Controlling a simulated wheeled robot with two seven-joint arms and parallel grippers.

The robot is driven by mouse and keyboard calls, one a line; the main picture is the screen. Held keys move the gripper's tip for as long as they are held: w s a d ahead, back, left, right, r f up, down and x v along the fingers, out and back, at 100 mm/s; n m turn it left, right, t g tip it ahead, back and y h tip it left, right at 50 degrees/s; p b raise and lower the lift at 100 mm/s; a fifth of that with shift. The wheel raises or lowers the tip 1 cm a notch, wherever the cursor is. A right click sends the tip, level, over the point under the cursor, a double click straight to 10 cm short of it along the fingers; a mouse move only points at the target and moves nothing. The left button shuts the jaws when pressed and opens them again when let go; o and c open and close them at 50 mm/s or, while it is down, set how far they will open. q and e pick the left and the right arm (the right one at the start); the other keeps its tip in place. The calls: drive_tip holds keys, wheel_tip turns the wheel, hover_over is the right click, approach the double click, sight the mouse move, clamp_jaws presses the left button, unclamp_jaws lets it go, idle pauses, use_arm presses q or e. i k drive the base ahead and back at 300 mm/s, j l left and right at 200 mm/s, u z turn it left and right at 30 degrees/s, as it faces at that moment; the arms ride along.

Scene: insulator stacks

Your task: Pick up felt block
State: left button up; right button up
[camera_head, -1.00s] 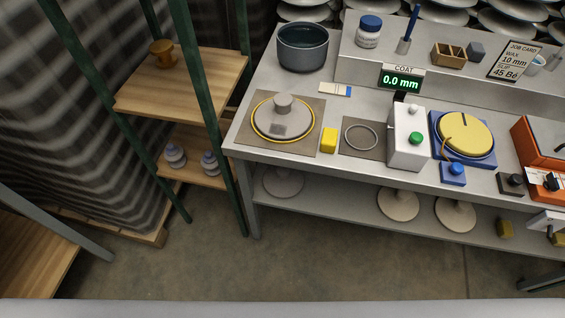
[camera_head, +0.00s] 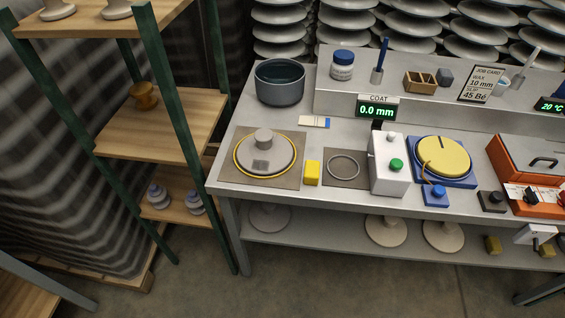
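No block in the head view is marked as felt, and I cannot tell which one it is. A small yellow block (camera_head: 312,172) stands on the metal workbench (camera_head: 335,137), between the left mat and the ring mat. A dark grey block (camera_head: 445,77) sits on the raised back shelf, right of a wooden divided box (camera_head: 419,82). A grey insulator disc (camera_head: 264,154) with a yellow rim rests on the left mat. Neither of my grippers is in view.
A dark pot (camera_head: 280,82) stands at the bench's back left. A white box with a green knob (camera_head: 396,165), a yellow round pad (camera_head: 443,156) and an orange box (camera_head: 530,165) fill the right. A green-posted wooden rack (camera_head: 170,120) stands left. Floor before the bench is clear.

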sight(444, 77)
drive_tip(key=k+l, duration=0.25)
drive_tip(key=l, duration=0.15)
drive_tip(key=k+l, duration=0.25)
drive_tip(key=l, duration=0.15)
drive_tip(key=k+l, duration=0.25)
drive_tip(key=l, duration=0.15)
